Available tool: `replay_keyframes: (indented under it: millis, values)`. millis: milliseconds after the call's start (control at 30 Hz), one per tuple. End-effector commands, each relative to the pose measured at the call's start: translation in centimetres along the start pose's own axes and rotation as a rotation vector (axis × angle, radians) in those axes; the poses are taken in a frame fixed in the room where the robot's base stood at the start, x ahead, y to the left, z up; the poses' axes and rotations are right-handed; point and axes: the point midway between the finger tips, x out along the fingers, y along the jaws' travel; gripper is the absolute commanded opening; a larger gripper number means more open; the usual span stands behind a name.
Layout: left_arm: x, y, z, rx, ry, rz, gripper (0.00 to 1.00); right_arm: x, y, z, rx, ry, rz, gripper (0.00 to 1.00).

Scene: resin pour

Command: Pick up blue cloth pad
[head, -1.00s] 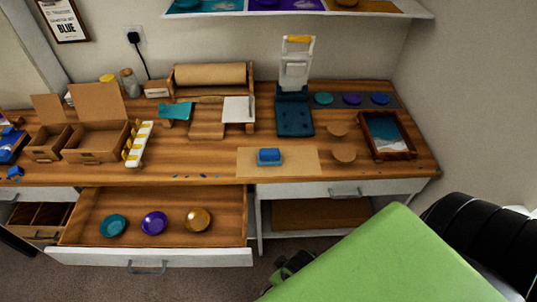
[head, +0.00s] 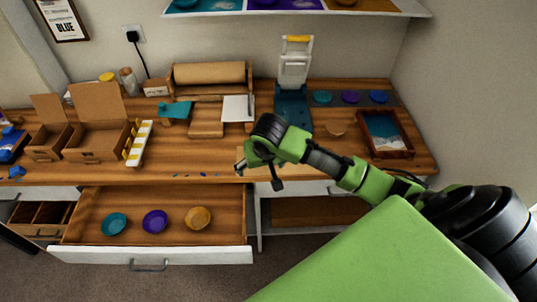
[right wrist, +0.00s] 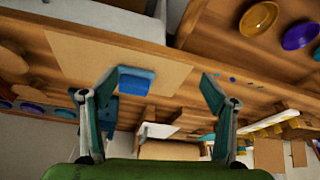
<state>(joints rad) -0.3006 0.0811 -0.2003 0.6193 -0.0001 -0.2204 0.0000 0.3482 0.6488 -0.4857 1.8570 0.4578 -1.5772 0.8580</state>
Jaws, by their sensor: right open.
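The blue cloth pad (right wrist: 137,80) lies on the tan mat (right wrist: 75,58) in the right wrist view. In the head view it is hidden behind my right arm. My right gripper (head: 259,176) is over the mat area near the worktop's front edge. In the right wrist view its two fingers (right wrist: 157,82) are spread wide with nothing held between them. The pad shows between the fingertips, closer to the left one; I cannot tell how far beyond them it is. My left gripper is not in view.
The open drawer (head: 78,246) below holds teal, purple and amber dishes. A framed tray (head: 405,148) stands at the right of the worktop (head: 165,162). A white-and-teal press (head: 294,75) stands behind my arm. Cardboard boxes (head: 95,142) and a yellow-white rack (head: 138,143) are at left.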

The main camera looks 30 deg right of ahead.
Motion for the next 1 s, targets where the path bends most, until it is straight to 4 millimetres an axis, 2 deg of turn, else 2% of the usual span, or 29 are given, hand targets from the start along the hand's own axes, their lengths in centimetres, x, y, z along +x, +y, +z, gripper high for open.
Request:
replay_keyframes:
  millis: [33, 100, 233, 367, 700, 1000]
  values:
    - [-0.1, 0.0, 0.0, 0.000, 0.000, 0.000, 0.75, -1.0, 1.3, -2.4, 0.049, 0.019, 0.029, 0.79]
    - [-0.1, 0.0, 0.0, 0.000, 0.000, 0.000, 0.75, -1.9, 2.6, -4.4, 0.114, 0.028, 0.055, 0.79]
    - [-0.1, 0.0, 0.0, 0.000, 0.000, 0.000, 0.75, -3.0, 4.2, -6.5, 0.191, 0.038, 0.083, 0.79]
    - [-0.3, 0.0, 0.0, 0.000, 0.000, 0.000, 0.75, -2.1, 4.7, -7.0, 0.215, 0.038, 0.091, 0.79]
    - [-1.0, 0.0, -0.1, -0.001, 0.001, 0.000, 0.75, 4.1, 5.1, -7.2, 0.214, 0.039, 0.090, 0.79]
    - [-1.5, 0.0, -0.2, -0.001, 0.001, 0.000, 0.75, 6.2, 5.2, -7.3, 0.213, 0.040, 0.090, 0.79]
